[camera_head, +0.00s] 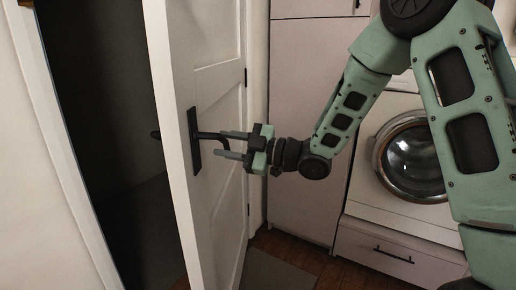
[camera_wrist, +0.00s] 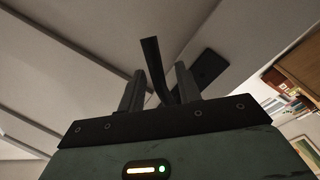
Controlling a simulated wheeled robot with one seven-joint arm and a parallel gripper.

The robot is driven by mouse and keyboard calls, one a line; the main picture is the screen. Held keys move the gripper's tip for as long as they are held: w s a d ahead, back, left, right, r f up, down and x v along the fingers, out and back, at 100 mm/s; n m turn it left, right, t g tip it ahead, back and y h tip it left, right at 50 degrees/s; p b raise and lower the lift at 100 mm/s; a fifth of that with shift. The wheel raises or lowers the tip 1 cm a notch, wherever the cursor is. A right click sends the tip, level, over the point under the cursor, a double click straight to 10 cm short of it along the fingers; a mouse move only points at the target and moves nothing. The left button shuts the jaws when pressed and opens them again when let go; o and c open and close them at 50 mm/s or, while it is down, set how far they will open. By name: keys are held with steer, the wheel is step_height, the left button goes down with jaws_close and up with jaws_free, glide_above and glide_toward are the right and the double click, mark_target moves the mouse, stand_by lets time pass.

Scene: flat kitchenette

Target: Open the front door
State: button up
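The white panelled front door (camera_head: 215,85) stands partly open, with a dark gap on its left and hinges along its right edge. Its black lever handle (camera_head: 207,135) sits on a dark backplate (camera_head: 194,141) near the door's free edge. My gripper (camera_head: 219,143) is at the handle, one finger above the other.
The dark doorway (camera_head: 95,90) is left of the door, beside a pale frame (camera_head: 60,130). A tall cabinet (camera_head: 305,110) and a washing machine (camera_head: 410,155) above a drawer (camera_head: 390,252) stand at right. A dark mat (camera_head: 275,272) lies on the wooden floor by the door.

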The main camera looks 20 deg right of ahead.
steer(key=r+v, duration=0.1)
steer(key=v, duration=1.5)
steer(key=shift+d+f+b, duration=0.3)
steer(key=shift+f+b, duration=0.05)
steer(key=shift+f, duration=0.15)
steer(key=shift+s, duration=0.15)
jaws_close()
steer(key=shift+a, duration=0.1)
